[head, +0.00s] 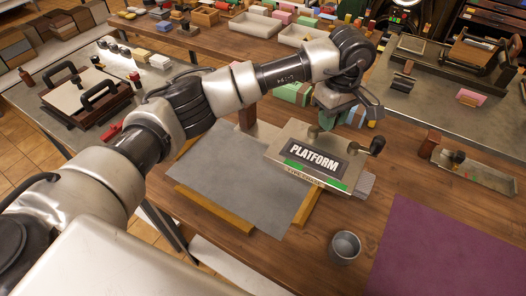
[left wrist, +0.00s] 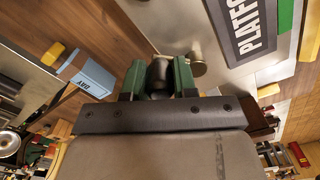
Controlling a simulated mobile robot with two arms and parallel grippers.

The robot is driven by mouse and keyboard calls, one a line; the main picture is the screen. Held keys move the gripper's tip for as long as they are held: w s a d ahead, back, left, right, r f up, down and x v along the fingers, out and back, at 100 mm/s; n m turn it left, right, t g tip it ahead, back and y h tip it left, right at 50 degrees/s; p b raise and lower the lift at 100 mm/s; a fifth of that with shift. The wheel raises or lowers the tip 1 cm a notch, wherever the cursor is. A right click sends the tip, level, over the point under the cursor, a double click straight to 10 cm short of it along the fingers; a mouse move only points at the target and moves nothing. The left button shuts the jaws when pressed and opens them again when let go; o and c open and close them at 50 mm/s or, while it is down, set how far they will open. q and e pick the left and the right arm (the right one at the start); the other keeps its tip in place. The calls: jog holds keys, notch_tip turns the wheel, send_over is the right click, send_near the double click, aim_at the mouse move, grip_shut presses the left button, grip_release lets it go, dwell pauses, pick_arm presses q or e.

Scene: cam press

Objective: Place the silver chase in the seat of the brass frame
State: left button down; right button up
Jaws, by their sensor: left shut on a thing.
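My left gripper (head: 341,114) is above the rear edge of a silver plate marked PLATFORM (head: 298,176). In the left wrist view its green fingers (left wrist: 158,80) are shut around a dark round handle (left wrist: 160,72). I cannot tell what this handle belongs to. The plate also shows in the left wrist view (left wrist: 205,25); it has green patches and a black crank knob (head: 377,145) at its right. I cannot tell for sure which part is the silver chase or the brass frame. My right gripper is not in view.
A grey mat (head: 235,180) lies left of the plate, and a purple mat (head: 425,245) at the front right. A metal cup (head: 344,248) stands between them. A shallow metal tray (head: 480,174) is at the right. A black-handled tray (head: 90,97) sits on the left bench.

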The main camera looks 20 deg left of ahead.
aim_at(283, 131)
pick_arm(q)
jog(key=s+a+f+p, duration=0.1)
jog(key=a+f, duration=0.1)
jog(key=a, duration=0.1)
jog(key=s+a+f+p, duration=0.1)
jog(key=a, duration=0.2)
jog(key=s+a+f+p, duration=0.1)
jog(key=a+f, duration=0.1)
jog(key=a, duration=0.1)
jog(key=shift+s+a+f+p, duration=0.3)
jog(key=shift+s, duration=0.05)
jog(key=shift+s+a+f, duration=0.1)
jog(key=shift+a+f, duration=0.1)
notch_tip(283, 131, down, 4)
jog(key=shift+f+p, duration=0.1)
jog(key=shift+p, duration=0.75)
jog(key=shift+a+f, duration=0.1)
jog(key=shift+f, duration=0.05)
jog(key=c, duration=0.9)
grip_release()
